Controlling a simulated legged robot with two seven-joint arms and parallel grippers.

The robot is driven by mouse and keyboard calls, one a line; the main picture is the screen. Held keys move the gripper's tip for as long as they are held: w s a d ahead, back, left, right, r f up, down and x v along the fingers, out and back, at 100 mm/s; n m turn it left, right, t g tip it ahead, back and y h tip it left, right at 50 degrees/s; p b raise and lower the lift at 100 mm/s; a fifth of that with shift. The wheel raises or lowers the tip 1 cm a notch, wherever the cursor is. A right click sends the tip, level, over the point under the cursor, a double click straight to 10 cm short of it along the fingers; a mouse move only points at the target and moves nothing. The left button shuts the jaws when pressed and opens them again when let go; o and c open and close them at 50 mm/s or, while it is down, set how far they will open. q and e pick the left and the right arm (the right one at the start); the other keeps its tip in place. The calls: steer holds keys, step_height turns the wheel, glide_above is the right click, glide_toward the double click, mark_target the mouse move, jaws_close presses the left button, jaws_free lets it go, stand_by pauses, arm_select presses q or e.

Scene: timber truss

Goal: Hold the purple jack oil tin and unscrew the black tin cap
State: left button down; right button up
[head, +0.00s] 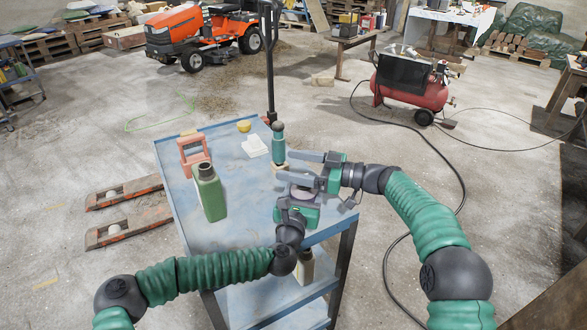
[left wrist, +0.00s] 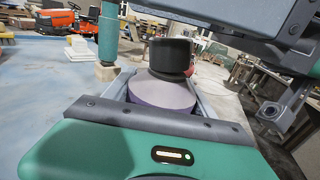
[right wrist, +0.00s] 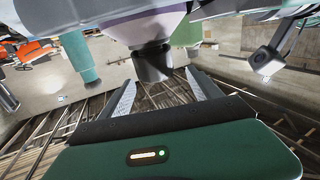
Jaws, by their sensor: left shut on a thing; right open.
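The purple tin (left wrist: 160,92) stands between my left gripper's fingers in the left wrist view, and the left gripper (head: 292,200) is shut on it. Its black cap (left wrist: 170,57) sits on top of the tin. The right wrist view shows the cap (right wrist: 152,62) under the purple tin body (right wrist: 145,27), that view being upside down. My right gripper (head: 280,166) is open, its two fingers spread around the cap's level. I cannot tell whether either finger touches the cap. In the head view the tin is mostly hidden by my grippers.
The cart's front left is clear.

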steer(key=m+t, duration=0.1)
steer(key=m+t+h, duration=0.1)
steer(key=m+t, duration=0.1)
steer(key=t, duration=0.1)
steer(key=shift+d+h, duration=0.25)
steer(key=shift+h, duration=0.05)
steer(key=m+t+h, duration=0.2)
steer(key=t, duration=0.1)
steer(key=m+t+h, duration=0.1)
steer(key=shift+w+d+m+t+h, duration=0.25)
steer(key=shift+d+m+t+h, duration=0.05)
steer(key=shift+d+m, duration=0.1)
steer(key=m+t+h, duration=0.1)
steer(key=h, duration=0.1)
steer(key=m+t+h, duration=0.1)
steer(key=m+h, duration=0.1)
steer(key=h, duration=0.1)
steer(key=m+t+h, duration=0.2)
steer(key=shift+w+d, duration=0.35)
steer(key=shift+d+m+h, duration=0.2)
steer(key=shift+m+h, duration=0.1)
steer(key=shift+w+a, duration=0.1)
steer(key=shift+a, duration=0.05)
steer(key=shift+f, duration=0.1)
